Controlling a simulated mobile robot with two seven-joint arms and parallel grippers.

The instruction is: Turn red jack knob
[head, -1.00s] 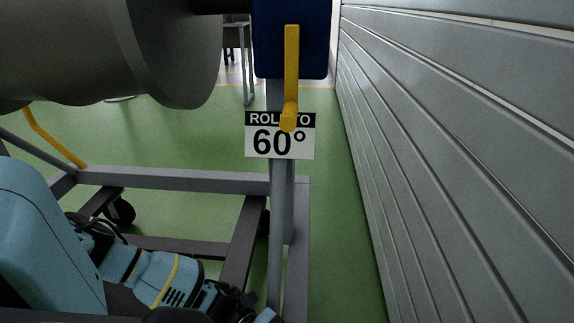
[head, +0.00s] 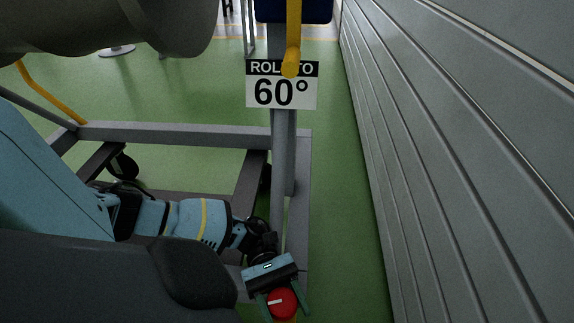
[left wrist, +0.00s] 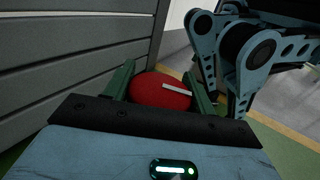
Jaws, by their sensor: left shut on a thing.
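The red jack knob (head: 283,303) is round with a white mark on its face and shows at the bottom of the head view. It also shows in the left wrist view (left wrist: 158,91). My left gripper (head: 287,304) is shut on the knob, with one green finger on each side of it. The left wrist view shows the same two fingers (left wrist: 161,92) flanking the knob. The knob's lower side and mount are mostly hidden. My right gripper is not in view.
A grey wheeled frame (head: 180,134) surrounds my left arm's reach. Its post carries a "ROLL TO 60°" sign (head: 282,97) and a yellow crank handle (head: 293,40). A grey slatted wall (head: 450,150) stands close on the right. Green floor (head: 345,200) lies between.

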